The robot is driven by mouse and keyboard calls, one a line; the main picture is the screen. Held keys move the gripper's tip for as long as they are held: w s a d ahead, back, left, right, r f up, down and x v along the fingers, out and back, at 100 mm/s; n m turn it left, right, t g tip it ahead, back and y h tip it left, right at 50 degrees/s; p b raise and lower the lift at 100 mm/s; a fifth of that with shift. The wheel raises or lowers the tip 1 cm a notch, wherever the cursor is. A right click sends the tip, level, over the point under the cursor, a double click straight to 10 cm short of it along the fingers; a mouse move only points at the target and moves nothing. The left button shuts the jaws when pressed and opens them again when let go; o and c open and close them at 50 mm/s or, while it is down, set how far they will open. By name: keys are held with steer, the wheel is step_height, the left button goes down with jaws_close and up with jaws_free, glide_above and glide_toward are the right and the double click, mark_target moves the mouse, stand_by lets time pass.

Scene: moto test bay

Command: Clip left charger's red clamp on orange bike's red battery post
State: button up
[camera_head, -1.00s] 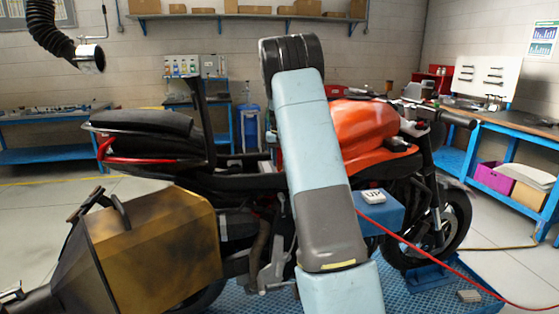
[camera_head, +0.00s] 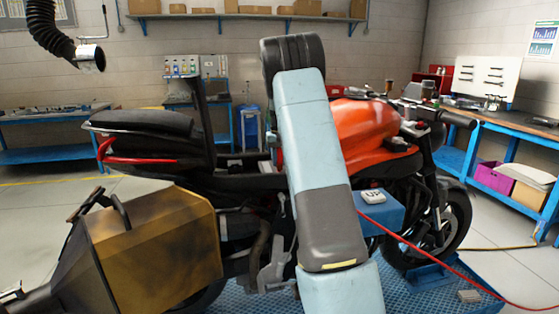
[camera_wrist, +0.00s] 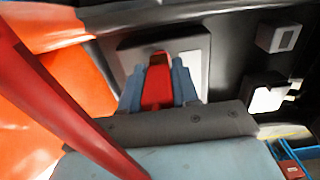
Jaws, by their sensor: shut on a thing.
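The orange bike (camera_head: 365,128) stands on a blue platform in the head view, partly behind my arm. My gripper (camera_wrist: 158,85) is hidden behind my arm there. In the wrist view its two blue-grey fingers are shut on the red clamp (camera_wrist: 157,88). The clamp's tip lies in front of a pale grey block-shaped face (camera_wrist: 190,48) in a dark recess, perhaps the battery. I cannot tell whether the clamp touches it. The red post cannot be made out. A thick red cable (camera_wrist: 72,118) crosses the wrist view's left side, beside orange bodywork (camera_wrist: 70,75).
The red cable (camera_head: 430,252) runs to the lower right over the blue platform (camera_head: 430,279). A blue box (camera_head: 385,215) with a small white-topped item stands beside the bike. A brown-gold boxy body (camera_head: 155,245) fills the lower left. A workbench (camera_head: 515,130) stands right.

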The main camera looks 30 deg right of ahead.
steer(key=shift+f, duration=0.55)
steer(key=o, duration=1.1)
steer(key=shift+c, duration=0.2)
step_height(320, 180, up, 14)
steer(key=shift+f, duration=0.15)
stand_by(0.3)
